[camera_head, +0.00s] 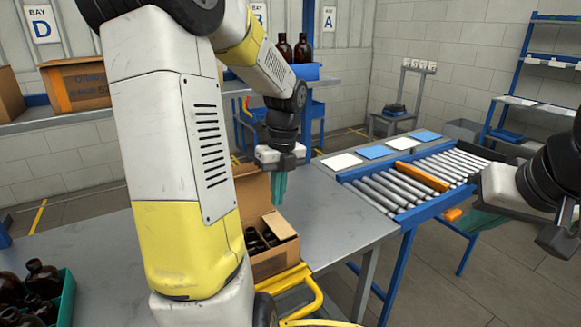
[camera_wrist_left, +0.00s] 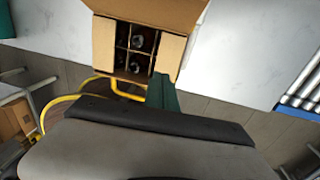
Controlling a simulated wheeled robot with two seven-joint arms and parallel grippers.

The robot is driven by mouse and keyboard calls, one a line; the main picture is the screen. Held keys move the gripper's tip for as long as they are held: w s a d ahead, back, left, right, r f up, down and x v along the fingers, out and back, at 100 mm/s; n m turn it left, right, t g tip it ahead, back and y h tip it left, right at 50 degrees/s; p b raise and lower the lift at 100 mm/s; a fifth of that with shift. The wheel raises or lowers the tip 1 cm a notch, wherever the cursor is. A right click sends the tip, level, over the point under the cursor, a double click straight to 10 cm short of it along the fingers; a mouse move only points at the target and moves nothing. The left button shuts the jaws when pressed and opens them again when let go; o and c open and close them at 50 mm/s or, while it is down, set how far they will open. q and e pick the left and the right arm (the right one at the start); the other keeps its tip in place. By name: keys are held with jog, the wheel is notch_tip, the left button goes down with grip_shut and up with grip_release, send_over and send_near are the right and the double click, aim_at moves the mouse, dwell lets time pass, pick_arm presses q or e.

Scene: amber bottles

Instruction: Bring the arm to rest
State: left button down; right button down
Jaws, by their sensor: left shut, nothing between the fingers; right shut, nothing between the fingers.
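My left arm rises large across the middle of the head view. Its gripper (camera_head: 279,187) hangs with green fingers pointing down, shut and empty, above and beside the open cardboard box (camera_head: 275,262). In the left wrist view the green fingers (camera_wrist_left: 161,92) show at the near edge of the box (camera_wrist_left: 103,45), whose divided compartments hold dark bottles (camera_wrist_left: 136,55). Whether the fingers touch the box I cannot tell. My right gripper (camera_head: 484,221) is at the right edge of the head view, shut and empty, away from the table; its wrist is partly cut off.
A green crate (camera_head: 67,300) of amber bottles (camera_head: 42,278) stands at the lower left. A roller conveyor (camera_head: 410,182) lies to the right, with white and blue pads behind it. A yellow tube frame (camera_head: 312,290) is below the box. The grey tabletop (camera_head: 335,215) right of the box is clear.

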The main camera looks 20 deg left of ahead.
pick_arm(q)
notch_tip(320, 180, up, 7)
jog(key=s+d+r+n+t+h, duration=0.1)
jog(key=s+n, duration=0.5)
jog(key=n, duration=0.6)
jog(key=s+d+r+n+t+h, duration=0.2)
jog(key=s+d+n+t, duration=0.4)
jog(key=n, duration=0.7)
jog(key=shift+s+d+r, duration=0.4)
jog(key=shift+d, duration=0.8)
